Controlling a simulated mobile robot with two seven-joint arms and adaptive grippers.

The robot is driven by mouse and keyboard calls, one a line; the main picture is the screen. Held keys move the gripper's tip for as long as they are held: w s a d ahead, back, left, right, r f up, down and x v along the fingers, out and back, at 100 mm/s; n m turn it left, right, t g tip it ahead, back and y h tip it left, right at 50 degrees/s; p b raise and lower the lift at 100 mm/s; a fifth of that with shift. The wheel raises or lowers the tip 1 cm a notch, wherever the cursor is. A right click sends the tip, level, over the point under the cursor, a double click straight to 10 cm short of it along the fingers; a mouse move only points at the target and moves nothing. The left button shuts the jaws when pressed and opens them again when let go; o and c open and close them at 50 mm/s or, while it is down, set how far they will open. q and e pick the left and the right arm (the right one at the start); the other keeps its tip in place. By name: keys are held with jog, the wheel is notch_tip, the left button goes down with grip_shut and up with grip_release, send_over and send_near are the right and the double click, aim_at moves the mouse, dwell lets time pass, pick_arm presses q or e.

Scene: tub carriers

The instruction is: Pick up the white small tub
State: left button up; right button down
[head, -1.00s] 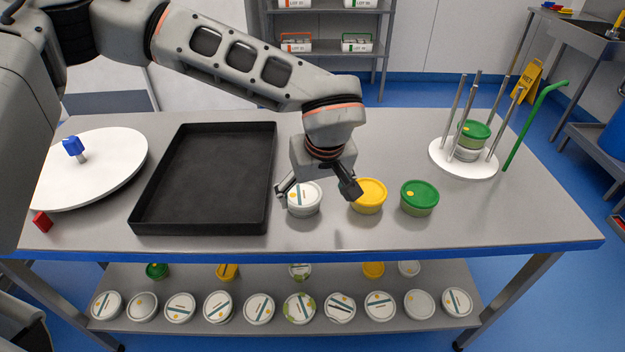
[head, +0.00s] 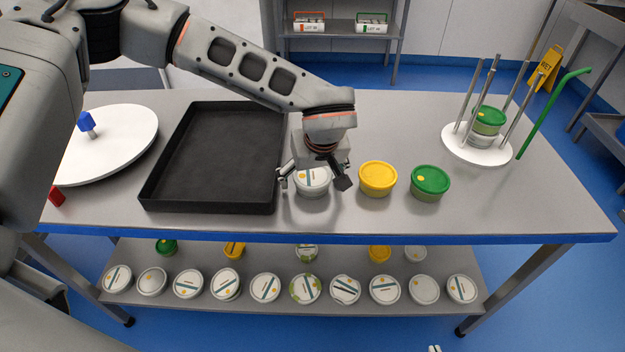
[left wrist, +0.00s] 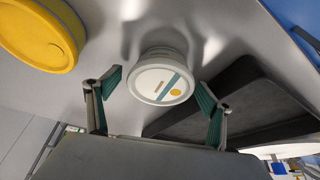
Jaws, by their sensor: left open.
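The white small tub (head: 312,182) stands upright on the table, between the black tray and the yellow-lidded tub. Its white lid has a teal stripe and a yellow dot, clear in the left wrist view (left wrist: 160,82). My left gripper (head: 314,182) is open, with one finger on each side of the tub in the head view. In the left wrist view its two fingers (left wrist: 158,92) are spread wide, with the tub's lid showing between and beyond them; I cannot tell whether either touches it. My right gripper is not in view.
A yellow-lidded tub (head: 378,179) and a green-lidded tub (head: 430,183) stand to the right. The black tray (head: 161,205) lies close on the left. A white rod stand (head: 490,153) holds stacked tubs at the far right. The table between is clear.

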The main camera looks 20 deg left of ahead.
pick_arm(q)
jog(key=c, duration=1.4)
jog(key=shift+o, duration=0.2)
jog(key=shift+r, duration=0.1)
jog(key=shift+r, duration=0.1)
